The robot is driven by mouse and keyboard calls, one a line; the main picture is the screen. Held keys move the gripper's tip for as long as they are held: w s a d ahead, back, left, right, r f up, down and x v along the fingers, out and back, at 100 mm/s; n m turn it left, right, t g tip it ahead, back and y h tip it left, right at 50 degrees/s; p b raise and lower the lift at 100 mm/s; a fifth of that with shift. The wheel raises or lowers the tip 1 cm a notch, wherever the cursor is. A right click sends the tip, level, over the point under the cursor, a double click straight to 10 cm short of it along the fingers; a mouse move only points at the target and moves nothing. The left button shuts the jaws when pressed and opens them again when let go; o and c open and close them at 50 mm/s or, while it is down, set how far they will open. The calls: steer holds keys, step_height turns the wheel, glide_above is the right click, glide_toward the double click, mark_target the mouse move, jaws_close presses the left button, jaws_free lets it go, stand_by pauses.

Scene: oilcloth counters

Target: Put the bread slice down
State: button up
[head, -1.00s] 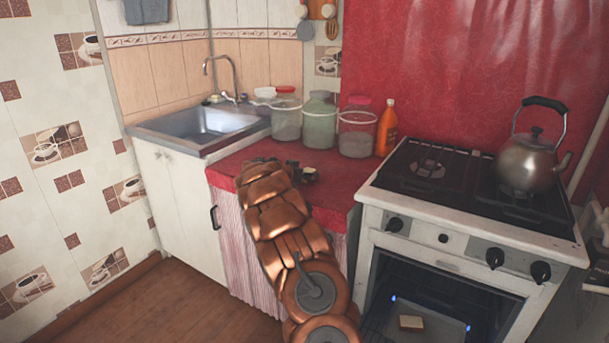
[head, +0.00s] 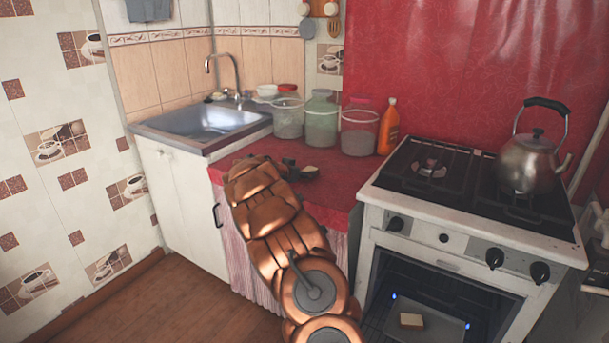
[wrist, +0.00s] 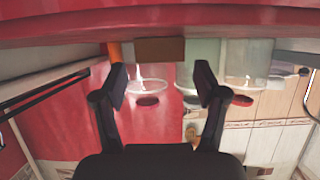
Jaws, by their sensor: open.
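A bread slice (wrist: 160,50) with a brown crust lies on the red counter, which appears upside down at the top of the wrist view. It is just beyond my open fingertips (wrist: 162,78), with space between it and each finger. In the head view my gripper (head: 298,172) is low over the red counter, and a small pale part of the slice (head: 312,169) shows beside the dark fingers. Another bread slice (head: 411,321) lies on a tray inside the open oven, away from my gripper.
Several jars, including a green one (head: 322,118), and an orange bottle (head: 388,128) stand at the counter's back. The sink (head: 205,122) is on the left. The stove (head: 440,185) with a kettle (head: 528,162) is on the right. Bare red counter (head: 335,185) lies right of my gripper.

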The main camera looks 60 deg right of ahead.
steer(key=shift+v, duration=2)
steer(key=shift+r, duration=0.15)
steer(key=shift+s+a+r, duration=0.2)
steer(key=shift+a, duration=0.1)
steer(key=s+a+r+n+g+y, duration=0.1)
steer(key=s+a+r+n+y, duration=0.1)
steer(key=s+a, duration=0.5)
steer(key=s+a+r+n+g+y, duration=0.1)
steer(key=s+a+r, duration=0.15)
steer(key=a, duration=0.75)
steer(key=s+a+f+n+y, duration=0.2)
steer(key=s+a, duration=0.6)
steer(key=a, duration=0.6)
steer(key=s+a+f+n+y, duration=0.3)
steer(key=s+a+n+y, duration=0.2)
steer(key=a, duration=0.9)
steer(key=s+a+f+n+g+y, duration=0.1)
steer(key=s+a+f+n+y, duration=0.1)
steer(key=s+a+n, duration=0.5)
steer(key=s+a+y, duration=0.1)
steer(key=s+a, duration=0.3)
steer(key=a, duration=0.4)
steer(key=shift+f+y, duration=0.3)
steer(key=shift+f, duration=0.1)
steer(key=shift+s+a+n, duration=0.25)
steer(key=shift+n, duration=0.05)
steer(key=shift+c, duration=0.3)
